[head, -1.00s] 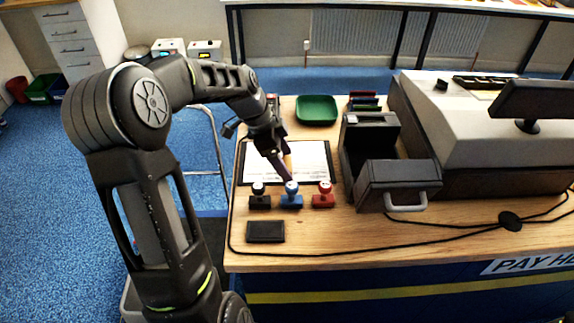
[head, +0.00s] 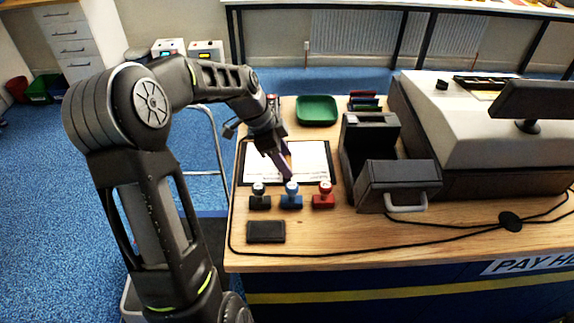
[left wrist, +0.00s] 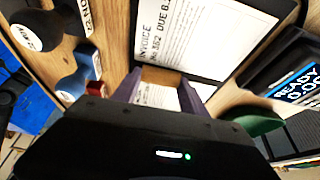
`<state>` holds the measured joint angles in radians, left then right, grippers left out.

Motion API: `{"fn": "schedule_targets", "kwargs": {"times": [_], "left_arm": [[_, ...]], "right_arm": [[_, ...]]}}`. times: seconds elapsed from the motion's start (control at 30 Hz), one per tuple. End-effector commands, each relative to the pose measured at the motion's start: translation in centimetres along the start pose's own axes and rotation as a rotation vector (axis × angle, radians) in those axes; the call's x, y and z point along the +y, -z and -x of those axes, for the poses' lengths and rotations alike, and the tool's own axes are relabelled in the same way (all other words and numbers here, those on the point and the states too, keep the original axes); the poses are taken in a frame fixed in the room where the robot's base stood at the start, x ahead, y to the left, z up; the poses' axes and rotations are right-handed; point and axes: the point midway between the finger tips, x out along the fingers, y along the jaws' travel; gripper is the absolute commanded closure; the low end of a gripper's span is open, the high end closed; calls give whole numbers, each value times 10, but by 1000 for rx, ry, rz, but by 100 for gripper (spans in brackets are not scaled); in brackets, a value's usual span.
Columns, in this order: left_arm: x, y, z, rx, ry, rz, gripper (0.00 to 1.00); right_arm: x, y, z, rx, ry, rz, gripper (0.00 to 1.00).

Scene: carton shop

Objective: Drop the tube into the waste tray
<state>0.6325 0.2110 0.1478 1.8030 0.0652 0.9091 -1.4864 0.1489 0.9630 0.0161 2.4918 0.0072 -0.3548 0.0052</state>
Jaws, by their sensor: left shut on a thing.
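My left gripper (head: 284,168) is over the clipboard with an invoice sheet (head: 312,158), pointing down toward the row of stamps. In the left wrist view its two purple fingers (left wrist: 160,88) are shut on a short tan piece, the tube (left wrist: 162,76). In the head view the gripper mostly hides the tube. A green tray (head: 317,110), the likely waste tray, lies beyond the clipboard at the back of the counter. The gripper is apart from the tray. My right gripper is not in view.
Black, blue (head: 291,196) and red (head: 324,196) stamps stand before the clipboard, with a black pad (head: 265,231) nearer. An open black cash box (head: 398,180) and a till (head: 460,125) stand to the right. A cable crosses the counter front.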

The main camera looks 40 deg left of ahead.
Motion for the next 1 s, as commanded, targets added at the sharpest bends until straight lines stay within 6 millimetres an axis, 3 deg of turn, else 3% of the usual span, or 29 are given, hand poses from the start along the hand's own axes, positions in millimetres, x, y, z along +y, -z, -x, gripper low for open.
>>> {"fn": "schedule_targets", "kwargs": {"times": [0.27,0.7,1.0], "left_arm": [[0,3,6,0,1,-1,93],[-1,32,76,1,3,-1,93],[0,38,93,0,-1,1,93]], "right_arm": [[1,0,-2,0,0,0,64],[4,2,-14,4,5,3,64],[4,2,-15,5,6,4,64]]}}
